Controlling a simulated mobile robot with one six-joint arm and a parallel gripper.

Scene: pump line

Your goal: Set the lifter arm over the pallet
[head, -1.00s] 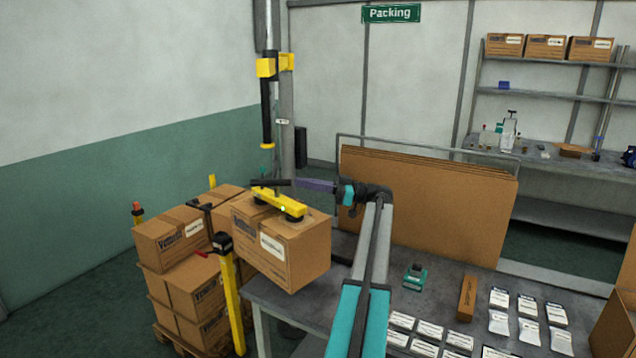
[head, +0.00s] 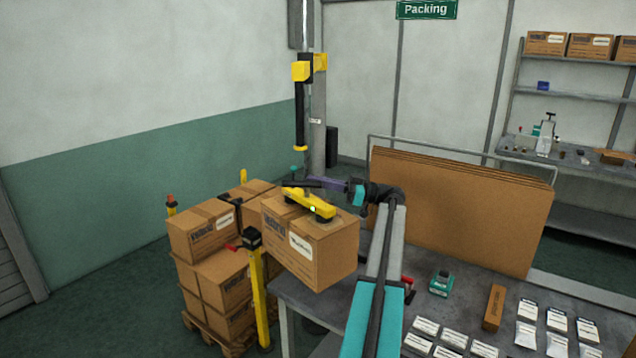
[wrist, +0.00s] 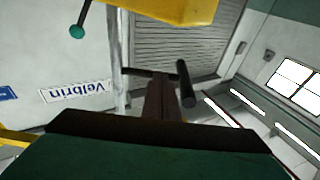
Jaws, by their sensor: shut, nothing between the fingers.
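The yellow lifter arm head (head: 308,203) sits on top of a carton (head: 308,247), its dark suction pads against the lid and a small green light on its side. Its black tube (head: 299,120) rises above it. The carton appears raised beside the pallet stack, near the table's left end. The wooden pallet (head: 200,327) stands on the floor at left, loaded with stacked cartons (head: 212,270). My gripper (head: 312,182) is shut at the lifter's dark handle; whether it touches is unclear. In the wrist view, my gripper (wrist: 160,80) is by a dark bar under the yellow head (wrist: 175,8).
A yellow post (head: 258,298) with a black top and red lever stands between pallet and table. The grey table (head: 400,310) holds white packets, a teal device (head: 441,283) and a small brown box. Flat cardboard sheets (head: 460,205) stand behind. Floor left of the pallet is clear.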

